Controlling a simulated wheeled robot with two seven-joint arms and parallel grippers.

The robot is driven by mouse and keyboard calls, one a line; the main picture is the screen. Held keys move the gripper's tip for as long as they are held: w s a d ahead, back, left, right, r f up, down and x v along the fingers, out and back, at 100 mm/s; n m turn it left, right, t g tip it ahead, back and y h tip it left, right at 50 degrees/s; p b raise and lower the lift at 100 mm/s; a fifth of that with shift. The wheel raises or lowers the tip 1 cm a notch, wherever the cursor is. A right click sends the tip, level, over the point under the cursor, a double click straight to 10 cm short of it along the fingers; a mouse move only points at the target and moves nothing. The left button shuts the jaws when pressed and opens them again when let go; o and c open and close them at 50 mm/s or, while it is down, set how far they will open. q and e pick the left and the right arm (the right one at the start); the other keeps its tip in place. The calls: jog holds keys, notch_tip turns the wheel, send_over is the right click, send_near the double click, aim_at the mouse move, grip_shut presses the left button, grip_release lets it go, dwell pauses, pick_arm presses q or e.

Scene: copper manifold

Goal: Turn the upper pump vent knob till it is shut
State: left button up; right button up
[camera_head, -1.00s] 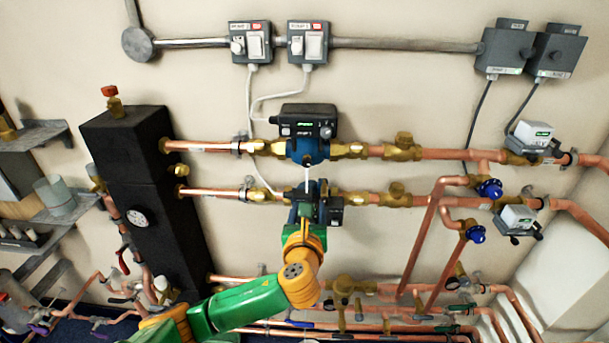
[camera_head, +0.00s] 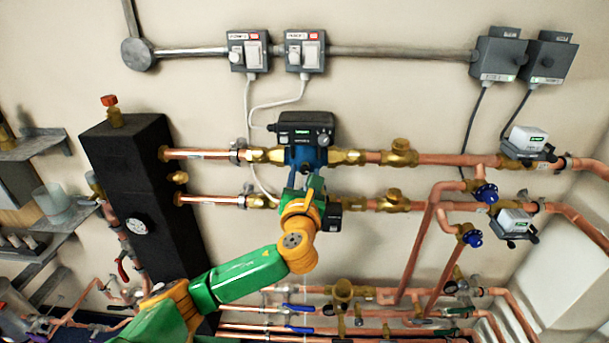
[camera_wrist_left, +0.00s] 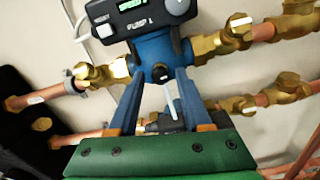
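The upper pump (camera_head: 306,155) has a blue body and a black control head (camera_head: 306,128). In the left wrist view its head reads PUMP 1, and a small dark round vent knob (camera_wrist_left: 160,74) sits on the front of the blue body. My left gripper (camera_head: 304,181) is just below the upper pump, in front of the lower pipe line. In the wrist view my left gripper (camera_wrist_left: 160,83) is open, one finger either side of the knob's line. I cannot tell whether the fingers touch anything. The knob is too small to read in the head view. My right gripper is out of view.
The lower pump (camera_head: 334,216) is mostly hidden behind my left arm. Copper pipes with brass valves (camera_head: 400,153) run on both sides of the pumps. A black insulated column (camera_head: 150,190) stands left. White cables (camera_head: 248,110) hang from the switch boxes.

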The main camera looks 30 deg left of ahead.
pick_arm(q)
grip_shut()
jog(key=shift+n, duration=0.4)
jog(key=shift+n+p, duration=0.4)
jog(key=shift+n, duration=0.6)
jog(key=n, duration=0.3)
jog(key=shift+n, duration=0.3)
jog(key=n, duration=0.5)
jog(key=shift+f, duration=0.1)
jog(key=n, duration=0.6)
jog(key=shift+n, duration=0.4)
